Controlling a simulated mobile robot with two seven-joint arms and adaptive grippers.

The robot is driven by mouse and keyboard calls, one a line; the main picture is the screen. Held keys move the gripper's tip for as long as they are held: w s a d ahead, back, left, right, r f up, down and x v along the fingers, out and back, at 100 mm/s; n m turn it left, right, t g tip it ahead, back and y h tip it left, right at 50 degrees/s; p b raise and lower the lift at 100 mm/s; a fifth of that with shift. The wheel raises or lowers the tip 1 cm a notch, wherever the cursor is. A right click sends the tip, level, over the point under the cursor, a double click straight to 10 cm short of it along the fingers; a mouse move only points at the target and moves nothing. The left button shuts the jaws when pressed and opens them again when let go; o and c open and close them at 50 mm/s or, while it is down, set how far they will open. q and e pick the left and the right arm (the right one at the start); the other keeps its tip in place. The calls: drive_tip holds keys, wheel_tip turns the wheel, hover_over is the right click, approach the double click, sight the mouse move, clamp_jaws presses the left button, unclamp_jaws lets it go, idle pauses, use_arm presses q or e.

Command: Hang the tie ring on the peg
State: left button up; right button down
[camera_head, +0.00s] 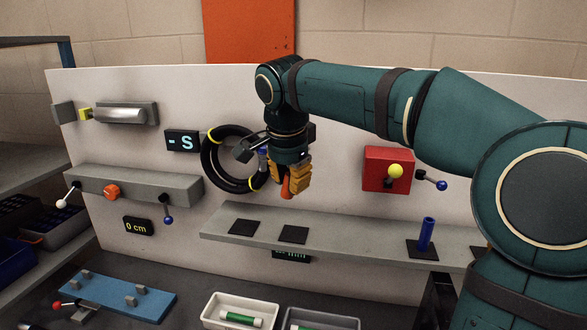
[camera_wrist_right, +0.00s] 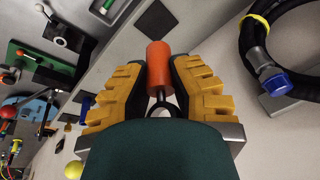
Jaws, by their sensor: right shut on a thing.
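My right gripper (camera_head: 292,182) hangs in front of the white board, above the grey shelf. In the wrist view its yellow fingers (camera_wrist_right: 160,90) are shut on an orange cylinder (camera_wrist_right: 159,62) with a dark ring-like loop (camera_wrist_right: 163,109) at its near end. The orange piece also shows below the fingers in the head view (camera_head: 286,189). A black coiled hose (camera_head: 210,165) with yellow bands and a blue end is against the board, just left of the gripper and partly behind it. I cannot pick out the peg for certain. My left gripper is out of view.
The grey shelf (camera_head: 340,249) carries dark square pads and an upright blue cylinder (camera_head: 426,234). A red box (camera_head: 376,170) with ball-ended levers is on the board to the right. Trays with green cylinders (camera_head: 240,318) stand below. My right arm hides the far right.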

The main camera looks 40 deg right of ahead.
drive_tip(key=shift+w+f, duration=0.1)
drive_tip(key=w+d+f+p, duration=0.1)
drive_tip(key=w+d+p, duration=0.2)
drive_tip(key=w+d, duration=0.2)
drive_tip(key=shift+w+d+f, duration=0.3)
drive_tip(key=shift+d, duration=0.75)
idle(0.4)
idle(0.6)
drive_tip(key=c, duration=0.9)
unclamp_jaws()
drive_tip(key=shift+r, duration=0.1)
